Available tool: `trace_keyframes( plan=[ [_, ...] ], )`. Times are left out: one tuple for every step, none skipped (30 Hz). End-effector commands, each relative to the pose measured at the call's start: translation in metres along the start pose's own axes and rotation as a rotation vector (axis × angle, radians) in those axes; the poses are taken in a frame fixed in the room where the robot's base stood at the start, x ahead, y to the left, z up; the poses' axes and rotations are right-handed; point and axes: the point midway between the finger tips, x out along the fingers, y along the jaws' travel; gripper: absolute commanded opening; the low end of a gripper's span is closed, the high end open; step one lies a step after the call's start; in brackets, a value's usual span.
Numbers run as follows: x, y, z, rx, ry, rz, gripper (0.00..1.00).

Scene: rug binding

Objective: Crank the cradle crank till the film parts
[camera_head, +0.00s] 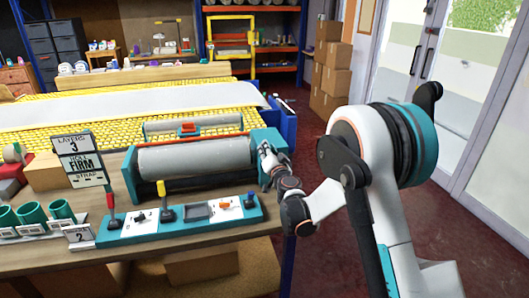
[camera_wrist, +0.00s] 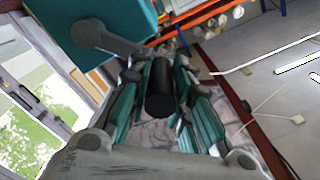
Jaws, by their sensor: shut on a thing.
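The cradle (camera_head: 262,148) has teal end blocks and stands at the right end of the workbench. A grey roll (camera_head: 195,158) lies across it. My gripper (camera_head: 268,160) is at the cradle's right end. In the wrist view my gripper (camera_wrist: 160,92) is shut on the black crank handle (camera_wrist: 160,88), with a finger on each side of it. The grey crank arm (camera_wrist: 105,38) runs beside the teal end block (camera_wrist: 85,18). In the head view my gripper hides the crank. I cannot make out the film's state.
A strip with levers (camera_head: 185,215) lies in front of the cradle. A sign (camera_head: 82,160) reading "LAYERS 3" and teal cups (camera_head: 32,213) stand at left. A yellow mesh table (camera_head: 60,108) is behind. Cardboard boxes (camera_head: 333,75) are stacked at the back; floor at right is clear.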

Motion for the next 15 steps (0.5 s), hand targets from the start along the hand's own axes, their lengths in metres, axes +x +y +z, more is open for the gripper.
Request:
trace_keyframes(
  plan=[
    [0.0009, -0.0033, 0.0008, 0.002, -0.004, -0.004, 0.0],
    [0.0009, -0.0033, 0.0009, 0.002, -0.004, -0.004, 0.0],
    [0.0009, -0.0033, 0.0009, 0.002, -0.004, -0.004, 0.0],
    [0.0009, -0.0033, 0.0009, 0.002, -0.004, -0.004, 0.0],
    [0.0009, -0.0034, 0.0009, 0.001, -0.004, -0.004, 0.0],
    [0.0009, -0.0034, 0.001, 0.001, -0.004, -0.004, 0.0],
    [0.0009, -0.0034, 0.001, 0.001, -0.004, -0.004, 0.0],
    [0.0009, -0.0034, 0.001, 0.001, -0.004, -0.005, 0.0],
    [0.0009, -0.0034, 0.0011, 0.001, -0.004, -0.005, 0.22],
    [0.0009, -0.0034, 0.0011, 0.001, -0.004, -0.005, 0.28],
    [0.0009, -0.0033, 0.001, 0.001, -0.004, -0.004, 0.35],
    [0.0008, -0.003, 0.0009, 0.001, -0.003, -0.004, 0.41],
    [0.0007, -0.0028, 0.0008, 0.001, -0.003, -0.004, 0.41],
    [0.0007, -0.0025, 0.0007, 0.001, -0.003, -0.003, 0.41],
    [0.0006, -0.0021, 0.0006, 0.001, -0.002, -0.003, 0.41]
  ],
)
